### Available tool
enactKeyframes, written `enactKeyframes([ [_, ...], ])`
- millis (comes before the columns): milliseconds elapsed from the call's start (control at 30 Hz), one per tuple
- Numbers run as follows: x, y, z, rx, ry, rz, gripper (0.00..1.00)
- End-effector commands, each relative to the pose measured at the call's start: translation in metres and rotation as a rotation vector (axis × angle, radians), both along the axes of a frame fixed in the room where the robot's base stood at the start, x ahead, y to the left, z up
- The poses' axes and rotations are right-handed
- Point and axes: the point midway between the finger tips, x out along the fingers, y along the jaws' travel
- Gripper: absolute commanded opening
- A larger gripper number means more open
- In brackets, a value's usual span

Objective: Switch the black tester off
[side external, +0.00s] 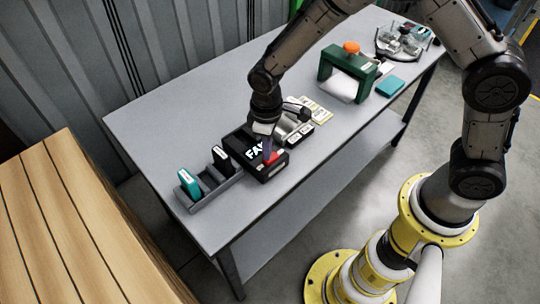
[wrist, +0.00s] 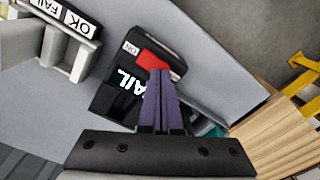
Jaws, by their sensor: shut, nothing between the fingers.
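The black tester (side external: 233,140) stands on the grey bench, with white lit letters, partly hidden, that seem to read FAIL. It also shows in the wrist view (wrist: 112,101). A red rocker switch (wrist: 151,61) sits at one end of its top, beside a small white label (wrist: 130,48) that seems to read ON. My gripper (side external: 267,155) points down at the switch end, its purple fingers shut and empty. In the wrist view the fingertips (wrist: 159,71) overlap the red switch's edge; I cannot tell whether they touch it. Part of the switch is hidden behind the fingers.
A grey rack (side external: 207,192) holding a teal carton (side external: 189,184) and a black carton (side external: 222,158) stands left of the tester. Bins labelled OK and FAIL (wrist: 68,18) are close on its other side. A green frame (side external: 327,66) with an orange knob stands farther back.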

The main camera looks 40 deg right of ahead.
Motion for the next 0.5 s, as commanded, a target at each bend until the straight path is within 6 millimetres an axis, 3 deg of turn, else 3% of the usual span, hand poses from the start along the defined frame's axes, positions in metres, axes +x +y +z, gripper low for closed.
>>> enactKeyframes([
  [500,-0.0003,-0.0001,-0.0073,0.0,0.001,0.0,0.0],
])
